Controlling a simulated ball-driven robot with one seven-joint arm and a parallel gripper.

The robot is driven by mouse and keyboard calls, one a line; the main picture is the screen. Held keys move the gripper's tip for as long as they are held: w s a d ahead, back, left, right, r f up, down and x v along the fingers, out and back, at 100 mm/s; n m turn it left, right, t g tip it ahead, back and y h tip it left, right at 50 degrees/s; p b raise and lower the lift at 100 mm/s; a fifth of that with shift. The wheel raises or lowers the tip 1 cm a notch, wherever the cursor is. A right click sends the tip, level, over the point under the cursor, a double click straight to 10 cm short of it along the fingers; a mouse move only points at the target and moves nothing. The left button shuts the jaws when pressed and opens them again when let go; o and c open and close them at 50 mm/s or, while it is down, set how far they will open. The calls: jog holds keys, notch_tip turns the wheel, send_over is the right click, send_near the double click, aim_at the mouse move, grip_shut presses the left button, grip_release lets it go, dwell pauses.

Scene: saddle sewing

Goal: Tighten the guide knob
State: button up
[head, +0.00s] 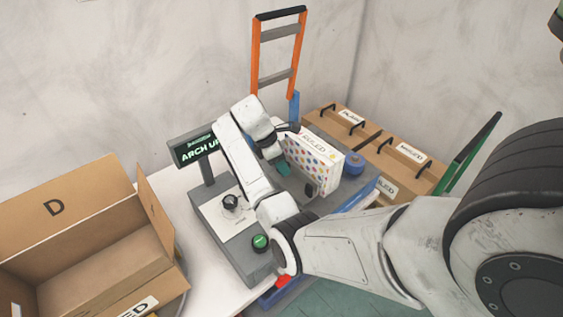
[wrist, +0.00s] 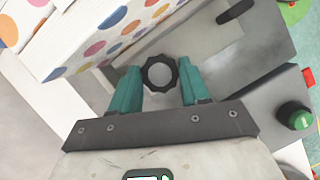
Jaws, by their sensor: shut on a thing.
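The guide knob (wrist: 160,73), a dark ridged ring with a pale grey centre, shows in the wrist view between two teal fingers. My gripper (wrist: 162,76) is shut on it, one finger at each side. In the head view my gripper (head: 283,168) reaches down beside a white box with coloured dots (head: 316,170). The knob is hidden there by my gripper and arm. The dotted box also fills the upper left of the wrist view (wrist: 85,35), close to the left finger.
The grey machine (head: 213,243) carries a display reading "ARCH U…" (head: 197,149), a black dial (head: 231,202) and a green button (head: 260,242). An open cardboard box (head: 85,215) stands left. An orange-framed trolley (head: 257,55) and several cartons (head: 400,160) stand behind.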

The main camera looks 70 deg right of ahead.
jog(key=m+y, duration=0.1)
jog(key=m, duration=0.2)
jog(key=shift+w+d+g, duration=0.1)
jog(key=shift+g, duration=0.2)
jog(key=shift+d+m+y, duration=0.1)
jog(key=shift+m+y, duration=0.7)
jog(key=shift+m, duration=1.3)
jog(key=o, duration=1.1)
jog(key=shift+c, duration=0.2)
